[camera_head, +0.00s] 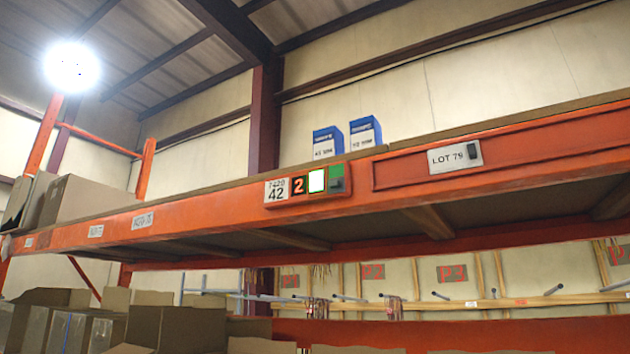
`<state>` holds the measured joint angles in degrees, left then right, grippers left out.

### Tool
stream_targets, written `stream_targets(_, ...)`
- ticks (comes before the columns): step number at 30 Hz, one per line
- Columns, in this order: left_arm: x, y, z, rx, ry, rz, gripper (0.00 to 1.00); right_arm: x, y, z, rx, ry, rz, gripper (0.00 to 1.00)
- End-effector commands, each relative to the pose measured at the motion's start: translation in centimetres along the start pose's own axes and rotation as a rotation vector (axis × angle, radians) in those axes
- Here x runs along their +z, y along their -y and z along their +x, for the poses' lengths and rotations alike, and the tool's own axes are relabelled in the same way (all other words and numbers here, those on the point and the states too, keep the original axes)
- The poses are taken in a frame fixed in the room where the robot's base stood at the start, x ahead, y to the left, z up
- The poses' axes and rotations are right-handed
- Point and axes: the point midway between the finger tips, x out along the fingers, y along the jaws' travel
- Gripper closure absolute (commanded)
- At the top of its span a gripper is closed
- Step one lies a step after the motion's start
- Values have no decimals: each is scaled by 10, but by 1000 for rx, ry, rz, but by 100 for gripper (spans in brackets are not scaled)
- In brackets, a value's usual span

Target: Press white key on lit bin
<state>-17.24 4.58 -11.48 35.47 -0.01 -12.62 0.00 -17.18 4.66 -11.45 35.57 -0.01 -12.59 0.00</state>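A small key panel (349,182) is fixed to the front face of the orange shelf beam (215,215). Two blue and white boxes stand on the shelf above and behind the panel, the left box (326,143) and the right box (364,133). Neither of my grippers shows in this view.
A LOT 79 plate (455,157) sits further right on the beam. Smaller labels are at the left. Brown cartons (90,208) stand on the shelf's left end. Open cartons (175,326) fill the lower left. Space before the panel looks clear.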

Motion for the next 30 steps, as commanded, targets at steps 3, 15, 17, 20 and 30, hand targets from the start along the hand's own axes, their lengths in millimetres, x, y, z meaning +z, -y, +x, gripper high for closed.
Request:
stream_targets(3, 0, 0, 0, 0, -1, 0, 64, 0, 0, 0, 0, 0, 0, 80)
stream_targets(15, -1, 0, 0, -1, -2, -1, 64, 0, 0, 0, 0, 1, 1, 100)
stream_targets(17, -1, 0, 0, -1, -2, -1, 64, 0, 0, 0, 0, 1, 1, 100)
stream_targets(20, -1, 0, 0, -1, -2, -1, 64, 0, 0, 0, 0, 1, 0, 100)
stream_targets(30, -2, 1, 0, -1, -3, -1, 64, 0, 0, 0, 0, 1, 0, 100)
